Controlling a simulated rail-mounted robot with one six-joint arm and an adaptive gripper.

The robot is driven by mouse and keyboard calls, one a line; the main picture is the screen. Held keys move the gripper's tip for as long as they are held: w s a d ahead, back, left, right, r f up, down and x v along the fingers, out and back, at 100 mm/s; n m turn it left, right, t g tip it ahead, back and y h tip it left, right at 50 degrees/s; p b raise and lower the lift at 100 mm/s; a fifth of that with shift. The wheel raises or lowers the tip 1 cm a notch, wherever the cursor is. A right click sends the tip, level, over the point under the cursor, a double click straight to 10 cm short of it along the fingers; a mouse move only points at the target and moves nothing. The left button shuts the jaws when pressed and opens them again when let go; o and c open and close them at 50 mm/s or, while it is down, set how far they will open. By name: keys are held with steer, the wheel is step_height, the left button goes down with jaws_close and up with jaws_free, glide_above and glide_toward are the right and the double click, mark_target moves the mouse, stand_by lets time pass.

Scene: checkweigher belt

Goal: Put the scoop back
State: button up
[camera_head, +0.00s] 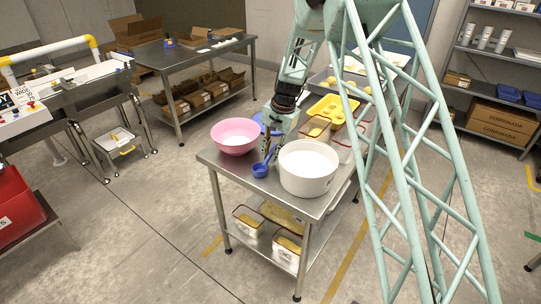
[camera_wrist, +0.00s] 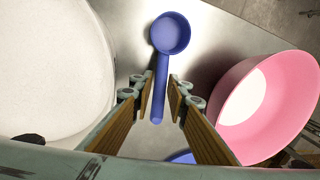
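The blue scoop (camera_head: 261,170) lies on the steel table (camera_head: 235,175) between the white tub (camera_head: 309,168) and the pink bowl (camera_head: 235,137). In the wrist view its round cup (camera_wrist: 170,33) points away and its handle runs back between my fingers. My gripper (camera_wrist: 158,95) is open, with one wood-coloured finger pad on each side of the handle and a gap on both sides. The tub (camera_wrist: 50,70) holds white material and stands at the left; the pink bowl (camera_wrist: 265,100) is at the right. Another blue item (camera_wrist: 182,157) shows under the gripper, mostly hidden.
A yellow tray (camera_head: 331,108) and red-rimmed containers (camera_head: 315,128) stand farther back on the table. More tubs (camera_head: 287,246) sit on its lower shelf. The tub and bowl stand close on either side of my gripper. A small strip of table is bare at the front left.

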step_height(320, 180, up, 12)
steer(key=s+d+p, duration=0.1)
steer(key=d, duration=0.1)
stand_by(0.6)
steer(key=shift+s+d+r, duration=0.1)
stand_by(0.7)
